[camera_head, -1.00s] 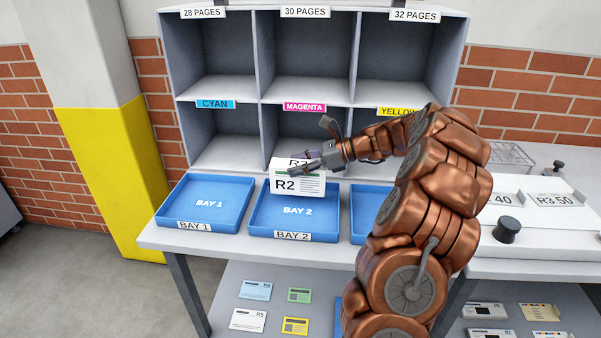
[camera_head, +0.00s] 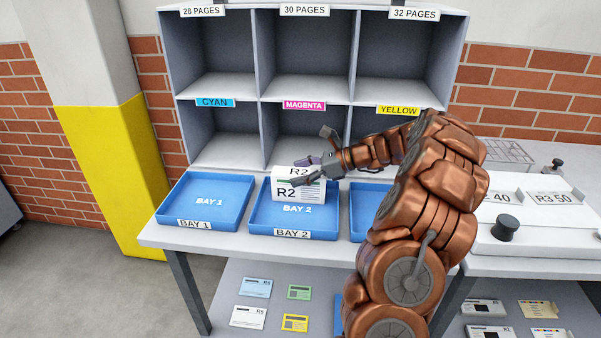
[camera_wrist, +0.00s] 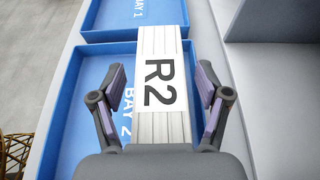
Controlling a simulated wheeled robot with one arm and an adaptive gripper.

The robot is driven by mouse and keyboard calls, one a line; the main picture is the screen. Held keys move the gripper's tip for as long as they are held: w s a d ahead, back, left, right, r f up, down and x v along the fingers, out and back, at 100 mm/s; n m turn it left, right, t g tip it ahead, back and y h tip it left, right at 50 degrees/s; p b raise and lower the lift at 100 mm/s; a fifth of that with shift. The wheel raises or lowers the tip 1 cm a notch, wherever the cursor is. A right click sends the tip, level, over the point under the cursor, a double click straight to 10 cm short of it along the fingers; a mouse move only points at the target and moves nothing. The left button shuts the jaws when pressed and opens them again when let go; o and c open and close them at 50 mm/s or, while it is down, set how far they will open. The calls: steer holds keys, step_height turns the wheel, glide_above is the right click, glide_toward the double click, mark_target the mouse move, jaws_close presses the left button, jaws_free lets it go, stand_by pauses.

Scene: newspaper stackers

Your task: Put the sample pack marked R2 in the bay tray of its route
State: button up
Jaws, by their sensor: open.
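The white sample pack marked R2 (camera_head: 302,190) is at the blue BAY 2 tray (camera_head: 265,222), toward the tray's back right. In the wrist view the pack (camera_wrist: 160,85) lies between my gripper's two fingers, with a gap on each side. My gripper (camera_head: 300,174) is open, its fingers beside the pack's upper part. The BAY 2 tray (camera_wrist: 75,95) also shows under the pack in the wrist view. Whether the pack's lower edge rests on the tray floor I cannot tell.
The BAY 1 tray (camera_head: 203,203) is to the left. A third blue tray (camera_head: 368,212) is partly hidden by my arm. A grey pigeonhole rack (camera_head: 259,60) stands behind. A white unit (camera_head: 545,220) with a black knob is at right.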

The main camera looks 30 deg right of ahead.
steer(key=shift+r, duration=0.15)
steer(key=b+v, duration=0.1)
steer(key=v, duration=1.1)
steer(key=s+a+n+g+h, duration=0.1)
steer(key=s+a+n+g, duration=0.2)
steer(key=a, duration=0.7)
steer(key=s+a+n+g, duration=0.15)
steer(key=a+n, duration=0.35)
steer(key=a, duration=0.5)
steer(key=s+a+n+g+h, duration=0.15)
steer(key=a+n+g, duration=0.3)
steer(key=a, duration=0.55)
steer(key=s+a+f+n+g+h, duration=0.1)
steer(key=s+a+n+h, duration=0.15)
steer(key=s, duration=0.45)
steer(key=s+a+f+n+g+h, duration=0.1)
steer(key=s+a+f+n, duration=0.1)
steer(key=s+a+n, duration=0.3)
steer(key=s+d+f+n+h, duration=0.2)
steer(key=s+n, duration=0.1)
steer(key=s, duration=0.3)
steer(key=s+d+f+n+h, duration=0.2)
steer(key=s+d+n, duration=0.1)
steer(key=s, duration=0.4)
steer(key=shift+f, duration=0.2)
